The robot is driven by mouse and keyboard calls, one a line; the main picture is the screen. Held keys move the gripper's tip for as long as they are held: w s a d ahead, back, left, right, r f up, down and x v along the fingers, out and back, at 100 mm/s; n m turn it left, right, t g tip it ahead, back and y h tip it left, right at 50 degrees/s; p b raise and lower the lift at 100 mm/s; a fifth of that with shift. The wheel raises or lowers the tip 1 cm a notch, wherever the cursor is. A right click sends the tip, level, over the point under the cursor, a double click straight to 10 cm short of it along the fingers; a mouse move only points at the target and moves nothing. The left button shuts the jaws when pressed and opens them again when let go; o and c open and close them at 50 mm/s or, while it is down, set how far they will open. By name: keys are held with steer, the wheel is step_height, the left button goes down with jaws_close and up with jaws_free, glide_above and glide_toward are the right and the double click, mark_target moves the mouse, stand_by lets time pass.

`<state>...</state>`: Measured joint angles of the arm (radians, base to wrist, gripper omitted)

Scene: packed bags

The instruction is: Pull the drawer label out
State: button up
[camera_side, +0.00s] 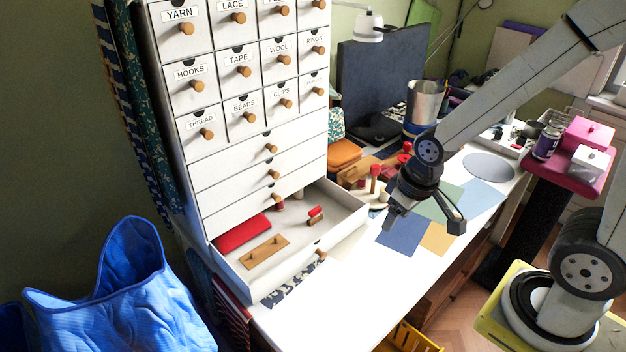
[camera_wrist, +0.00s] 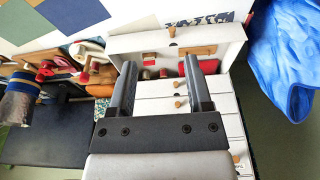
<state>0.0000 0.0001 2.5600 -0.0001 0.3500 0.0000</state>
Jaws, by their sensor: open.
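The white drawer cabinet (camera_side: 258,150) has rows of small drawers with white labels, such as the THREAD label (camera_side: 201,119), BEADS label (camera_side: 243,104) and HOOKS label (camera_side: 189,72). The labels seem to sit in place on the drawer fronts; I cannot tell which one the task means. One wide lower drawer (camera_side: 345,228) is pulled out; I cannot make out a label on its front. My gripper (camera_side: 426,214) is open and empty above the table, right of that drawer. In the wrist view, the open drawer (camera_wrist: 232,36) lies beyond my fingers (camera_wrist: 159,66).
The drawer holds a red roll (camera_side: 242,234), a wooden piece (camera_side: 264,252) and small spools. A patterned cloth (camera_side: 292,284) lies below its front. Spools and a metal cup (camera_side: 425,102) stand behind my gripper. A blue bag (camera_side: 130,290) stands left. The front white tabletop (camera_side: 360,300) is clear.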

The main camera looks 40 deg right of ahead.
steer(key=o, duration=0.4)
steer(key=shift+o, duration=0.4)
steer(key=shift+w, duration=0.15)
glide_above(315, 210)
steer(key=s, duration=0.2)
steer(key=s+x, duration=0.1)
steer(key=x, duration=0.6)
steer(key=s+x, duration=0.2)
steer(key=x, duration=0.6)
steer(key=shift+f+t, duration=0.3)
steer(key=shift+f, duration=0.45)
steer(key=shift+s+d+f, duration=0.1)
steer(key=shift+f, duration=0.05)
steer(key=shift+x, duration=3.75)
